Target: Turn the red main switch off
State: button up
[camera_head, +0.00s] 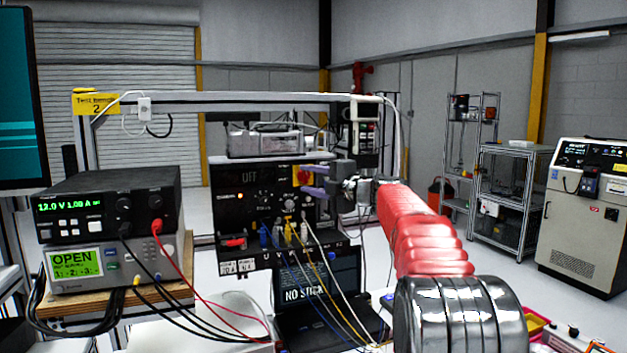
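The red main switch (302,176) sits on a yellow plate at the upper right of a black panel (230,215) in the head view. My gripper (310,180) reaches in from the right, in front of the panel's right edge. Its two purple fingers are spread, one above the other, with a gap between them. The fingertips are at the switch and partly cover it. I cannot tell whether they touch it or which way its handle points.
Coloured cables (300,237) plug into the panel's lower part and hang over a laptop (320,295) below. A power supply (112,205) stands on the left, with leads crossing the bench. A metal frame (230,98) spans above the panel.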

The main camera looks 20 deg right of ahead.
jog(key=o, duration=0.4)
jog(key=shift+c, duration=0.2)
jog(key=shift+d, duration=0.1)
jog(key=v, duration=1.3)
jog(key=shift+s, duration=0.3)
jog(key=shift+d+f, duration=0.1)
jog(key=shift+d, duration=0.05)
